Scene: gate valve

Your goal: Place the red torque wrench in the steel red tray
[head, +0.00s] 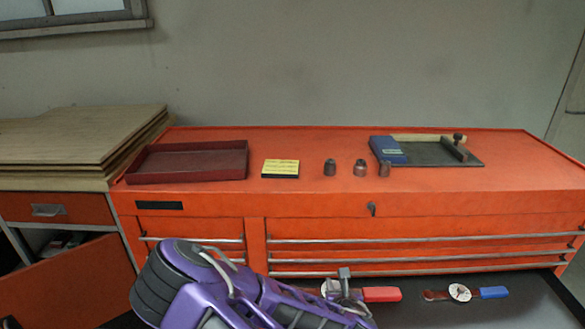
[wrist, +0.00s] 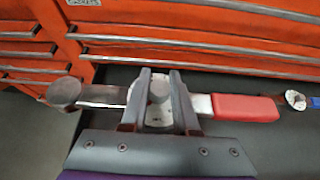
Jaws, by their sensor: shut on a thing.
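The red torque wrench (head: 381,294) is at the front of the orange tool chest, over a dark surface, with its red handle pointing right. In the wrist view the wrench (wrist: 245,107) lies crosswise between my fingers, its round head at the left. My gripper (wrist: 160,85) is shut on its metal middle, by the round dial. My gripper also shows in the head view (head: 345,288), partly hidden by my purple arm. I cannot tell whether the wrench touches the surface below. The steel red tray (head: 190,162) sits empty on the chest top at the left.
A blue-handled wrench (head: 493,292) lies to the right on the dark surface (head: 530,309). Boards (head: 70,140) are stacked at left.

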